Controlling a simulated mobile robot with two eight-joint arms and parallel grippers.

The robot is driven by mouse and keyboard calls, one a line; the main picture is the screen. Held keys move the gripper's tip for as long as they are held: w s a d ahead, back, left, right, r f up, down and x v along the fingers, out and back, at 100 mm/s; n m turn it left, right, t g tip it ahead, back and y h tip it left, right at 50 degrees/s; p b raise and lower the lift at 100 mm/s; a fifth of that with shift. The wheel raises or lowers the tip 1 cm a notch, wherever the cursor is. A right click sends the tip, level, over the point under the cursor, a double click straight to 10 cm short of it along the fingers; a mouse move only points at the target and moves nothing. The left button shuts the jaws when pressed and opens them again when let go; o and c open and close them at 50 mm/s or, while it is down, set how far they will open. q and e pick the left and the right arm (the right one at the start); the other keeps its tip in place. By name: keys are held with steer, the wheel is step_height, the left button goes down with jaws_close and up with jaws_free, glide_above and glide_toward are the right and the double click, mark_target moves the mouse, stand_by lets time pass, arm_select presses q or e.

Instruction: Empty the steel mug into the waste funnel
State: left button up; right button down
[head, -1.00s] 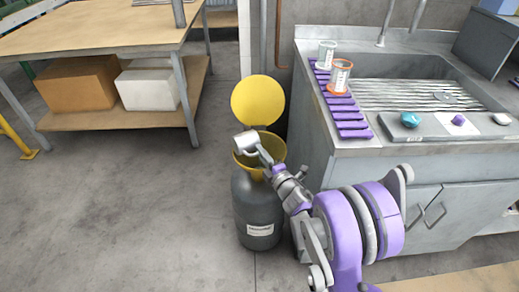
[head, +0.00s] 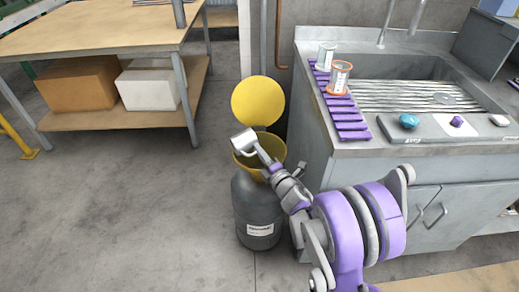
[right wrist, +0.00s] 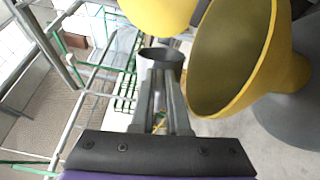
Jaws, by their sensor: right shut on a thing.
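The steel mug (head: 243,140) is a small grey cylinder above the left rim of the yellow waste funnel (head: 276,150). The funnel sits on top of a grey drum (head: 258,205). My right gripper (head: 260,153) is shut on the mug and reaches over the funnel from the right. In the right wrist view, the fingers (right wrist: 160,110) hold the mug (right wrist: 165,63), with its dark opening partly visible, beside the funnel (right wrist: 232,60). The mug looks tilted in the head view. Its contents cannot be seen. My left gripper is not in view.
The round yellow lid (head: 258,102) stands open behind the funnel. A steel sink bench (head: 400,150) is at the right, with two beakers on a purple slatted mat (head: 347,125). A workbench (head: 100,35) with boxes below is at the left. The floor left of the drum is clear.

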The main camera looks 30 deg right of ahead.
mark_target(243, 142)
steer(key=shift+a, duration=0.1)
steer(key=shift+w+a+f+n+b, duration=0.1)
steer(key=shift+a+f+n+b, duration=0.1)
steer(key=shift+a+n+b, duration=0.5)
steer(key=r+n+p, duration=0.1)
steer(key=a+r+n, duration=0.1)
steer(key=n, duration=0.1)
steer(key=r+n+p, duration=0.1)
steer(key=n, duration=0.1)
steer(key=shift+a+r+p, duration=0.2)
steer(key=shift+r+p, duration=0.1)
steer(key=shift+a+f+n+b, duration=0.4)
steer(key=shift+f+n+b, duration=0.15)
steer(key=shift+n, duration=0.55)
steer(key=a+n+b, duration=0.3)
steer(key=a+n, duration=0.3)
steer(key=n, duration=0.1)
steer(key=shift+w+f, duration=0.4)
